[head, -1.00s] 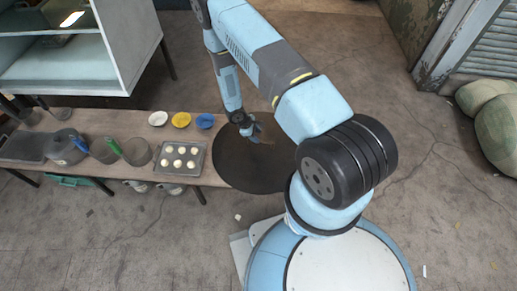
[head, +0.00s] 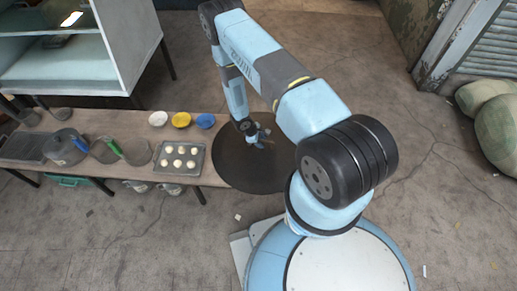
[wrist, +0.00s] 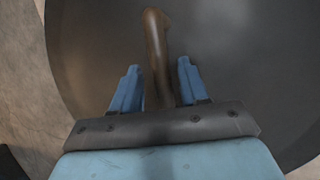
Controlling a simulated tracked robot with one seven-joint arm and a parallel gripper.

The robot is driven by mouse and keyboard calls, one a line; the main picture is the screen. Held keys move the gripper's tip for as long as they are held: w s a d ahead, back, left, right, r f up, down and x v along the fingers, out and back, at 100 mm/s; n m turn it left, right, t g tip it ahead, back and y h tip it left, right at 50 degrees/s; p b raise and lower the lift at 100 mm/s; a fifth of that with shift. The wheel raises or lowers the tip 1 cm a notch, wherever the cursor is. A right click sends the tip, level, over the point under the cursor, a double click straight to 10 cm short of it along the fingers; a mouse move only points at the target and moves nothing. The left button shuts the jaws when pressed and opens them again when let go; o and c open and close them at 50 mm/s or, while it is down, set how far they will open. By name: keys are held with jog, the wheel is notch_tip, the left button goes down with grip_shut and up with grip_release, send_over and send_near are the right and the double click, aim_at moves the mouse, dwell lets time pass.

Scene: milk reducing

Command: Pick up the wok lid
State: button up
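The wok lid (head: 235,165) is a large, dark, round disc at the right end of the bench. In the wrist view its dark surface (wrist: 250,50) fills most of the picture. Its brown handle (wrist: 155,35) stands out in the middle of the wrist view. My gripper (head: 260,143) is over the lid, pointing down. In the wrist view my gripper (wrist: 159,80) is open, with one blue finger on each side of the handle and narrow gaps between. I cannot tell how deep the fingers reach along the handle.
A tray (head: 160,166) with several pale round buns lies left of the lid on the bench (head: 222,131). White (head: 158,118), yellow (head: 181,120) and blue (head: 205,121) dishes stand behind it. Grey pots (head: 66,147) are further left.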

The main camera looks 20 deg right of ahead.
grip_shut()
dwell(0.4)
